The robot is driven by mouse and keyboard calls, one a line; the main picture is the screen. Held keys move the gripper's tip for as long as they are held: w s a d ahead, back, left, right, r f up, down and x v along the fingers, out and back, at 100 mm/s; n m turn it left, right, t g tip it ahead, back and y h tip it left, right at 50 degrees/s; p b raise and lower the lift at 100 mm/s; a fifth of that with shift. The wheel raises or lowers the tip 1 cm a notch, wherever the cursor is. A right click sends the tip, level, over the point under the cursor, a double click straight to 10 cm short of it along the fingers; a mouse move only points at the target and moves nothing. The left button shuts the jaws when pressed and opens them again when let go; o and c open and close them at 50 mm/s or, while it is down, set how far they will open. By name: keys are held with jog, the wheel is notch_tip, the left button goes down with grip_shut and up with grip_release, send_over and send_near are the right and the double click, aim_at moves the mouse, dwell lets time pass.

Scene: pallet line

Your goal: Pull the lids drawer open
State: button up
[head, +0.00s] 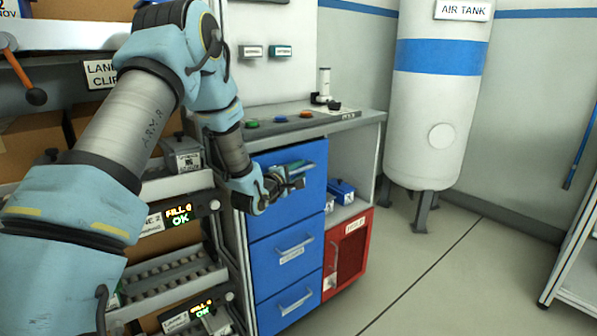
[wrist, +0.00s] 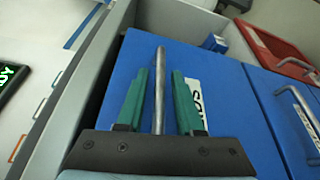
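The lids drawer is the blue top drawer (head: 313,198) of the cabinet, and its front looks flush with the drawers below. Its blue front (wrist: 225,90) fills the middle of the wrist view, with a white label (wrist: 194,97) partly hidden by a finger. My gripper (head: 293,178) is at this drawer's front. In the wrist view my gripper (wrist: 160,85) has its two green fingers apart, one on each side of the silver bar handle (wrist: 160,75). A gap shows on both sides of the bar.
Two more blue drawers with bar handles, a middle one (head: 270,258) and a bottom one (head: 275,312), are below. A conveyor rack (head: 175,262) stands close on the left. The floor (head: 450,265) to the right is clear.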

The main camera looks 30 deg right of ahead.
grip_shut()
dwell(1.1)
